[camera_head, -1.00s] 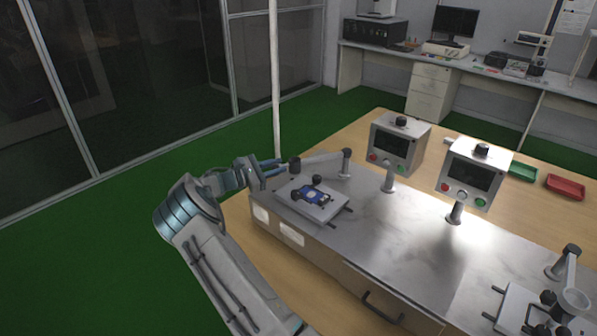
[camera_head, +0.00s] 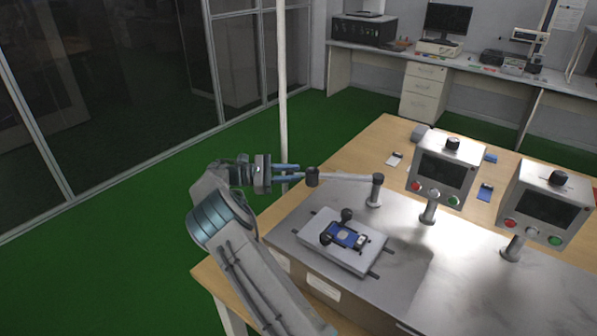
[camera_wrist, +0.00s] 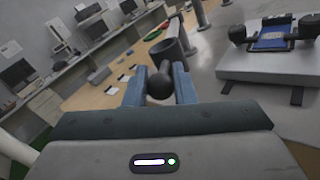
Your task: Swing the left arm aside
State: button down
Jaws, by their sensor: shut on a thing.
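The left swing arm (camera_head: 345,178) is a grey bar on a short post (camera_head: 376,192) at the back of the metal bench top. It points left, with a dark cup-like end (camera_head: 312,177) just past the back edge. My gripper (camera_head: 301,173) reaches in from the left at that end. In the wrist view my gripper (camera_wrist: 159,80) has its blue fingers either side of a round black knob (camera_wrist: 160,84), shut on it. The exact finger contact is hard to see.
A white plate (camera_head: 318,252) with a blue device (camera_head: 345,236) and black knobs sits in front of the arm. Two control boxes (camera_head: 443,170) (camera_head: 545,208) stand on posts to the right. A thin white pole (camera_head: 282,90) rises behind my gripper. Green floor (camera_head: 130,250) is open at left.

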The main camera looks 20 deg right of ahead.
dwell(0.4)
jog(key=c, duration=1.2)
grip_release()
jog(key=shift+a, duration=0.1)
jog(key=shift+c, duration=0.2)
